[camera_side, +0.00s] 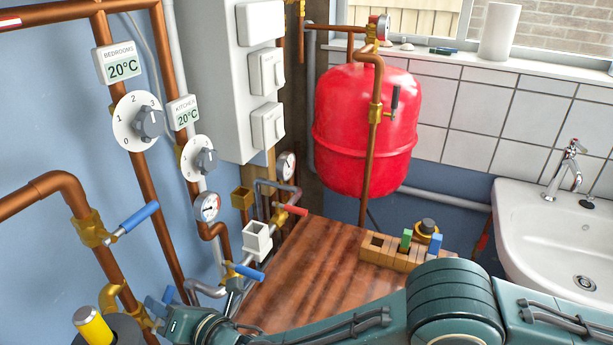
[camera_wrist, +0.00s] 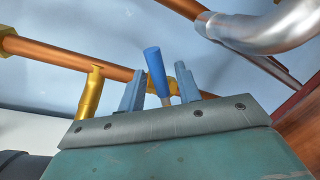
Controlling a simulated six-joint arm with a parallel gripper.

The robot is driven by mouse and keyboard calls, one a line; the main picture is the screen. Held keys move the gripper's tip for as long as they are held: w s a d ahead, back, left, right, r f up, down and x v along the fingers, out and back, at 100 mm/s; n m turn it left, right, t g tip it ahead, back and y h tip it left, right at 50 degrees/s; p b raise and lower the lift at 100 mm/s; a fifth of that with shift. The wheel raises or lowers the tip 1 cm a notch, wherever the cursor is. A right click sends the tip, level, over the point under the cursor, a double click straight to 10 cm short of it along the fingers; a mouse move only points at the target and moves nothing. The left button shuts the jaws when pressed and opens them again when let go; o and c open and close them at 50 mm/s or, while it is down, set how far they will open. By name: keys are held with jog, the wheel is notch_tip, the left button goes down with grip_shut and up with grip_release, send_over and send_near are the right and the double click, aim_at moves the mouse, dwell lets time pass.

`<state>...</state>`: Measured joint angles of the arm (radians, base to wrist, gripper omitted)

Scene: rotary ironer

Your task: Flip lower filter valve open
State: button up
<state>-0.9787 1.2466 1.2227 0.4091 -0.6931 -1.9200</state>
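The lower filter valve has a blue handle (camera_wrist: 155,70) on a brass body, set on a copper pipe. In the wrist view the handle stands between the two blue-grey fingers of my gripper (camera_wrist: 160,88). The fingers are apart, with gaps on both sides of the handle; contact is not clear. A brass filter branch (camera_wrist: 90,95) sits left of the valve. In the side view my gripper (camera_side: 163,304) is at the lower left beside the brass fitting (camera_side: 140,316), and it partly hides the valve there.
Another blue-handled valve (camera_side: 138,217) is above on the left pipe, and one more (camera_side: 246,271) is to the right. A dark object with a yellow cylinder (camera_side: 92,325) stands left of my gripper. The wooden top (camera_side: 315,275) is mostly bare. A grey pipe (camera_wrist: 260,30) is near.

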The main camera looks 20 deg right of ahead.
jog(key=v, duration=1.3)
dwell(0.4)
